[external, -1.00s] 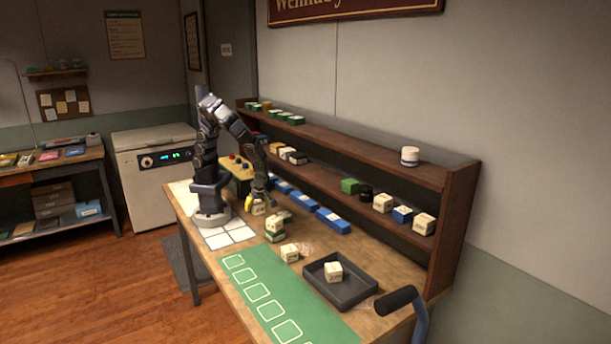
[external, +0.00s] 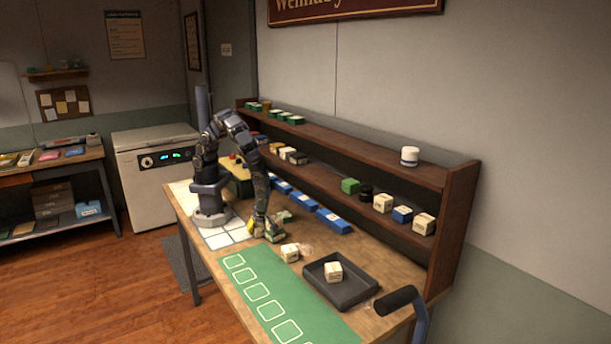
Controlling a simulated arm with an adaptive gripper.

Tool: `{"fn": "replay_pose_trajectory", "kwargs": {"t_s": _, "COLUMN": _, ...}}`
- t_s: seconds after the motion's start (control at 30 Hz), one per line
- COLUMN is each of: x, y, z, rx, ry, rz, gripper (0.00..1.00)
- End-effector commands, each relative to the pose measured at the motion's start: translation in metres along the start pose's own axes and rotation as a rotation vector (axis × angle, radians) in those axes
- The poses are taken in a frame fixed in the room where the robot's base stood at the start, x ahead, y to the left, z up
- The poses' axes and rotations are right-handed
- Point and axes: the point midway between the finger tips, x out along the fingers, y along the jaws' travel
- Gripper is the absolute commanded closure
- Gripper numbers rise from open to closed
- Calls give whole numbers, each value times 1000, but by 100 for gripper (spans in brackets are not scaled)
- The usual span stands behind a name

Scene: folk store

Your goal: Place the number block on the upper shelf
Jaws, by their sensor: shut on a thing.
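My gripper (external: 261,230) is low over the middle of the workbench, pointing down. It is shut on a small cream-and-green block (external: 274,235) at bench level; the fingers hide part of it, and any number on it is too small to read. The upper shelf (external: 350,147) of the brown rack runs along the back of the bench.
Blue boxes (external: 333,221) lie in front of the rack. A cream block (external: 290,252) sits near a dark tray (external: 362,293) holding another block. A green mat (external: 243,277) lines the front edge.

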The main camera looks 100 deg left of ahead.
Motion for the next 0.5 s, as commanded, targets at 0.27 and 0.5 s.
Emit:
{"fn": "replay_pose_trajectory", "kwargs": {"t_s": 0.27, "x": 2, "y": 0, "z": 1, "rx": 0, "ry": 0, "rz": 0, "gripper": 82}}
{"fn": "replay_pose_trajectory", "kwargs": {"t_s": 0.5, "x": 1, "y": 0, "z": 1, "rx": 0, "ry": -1, "rz": 0, "gripper": 19}}
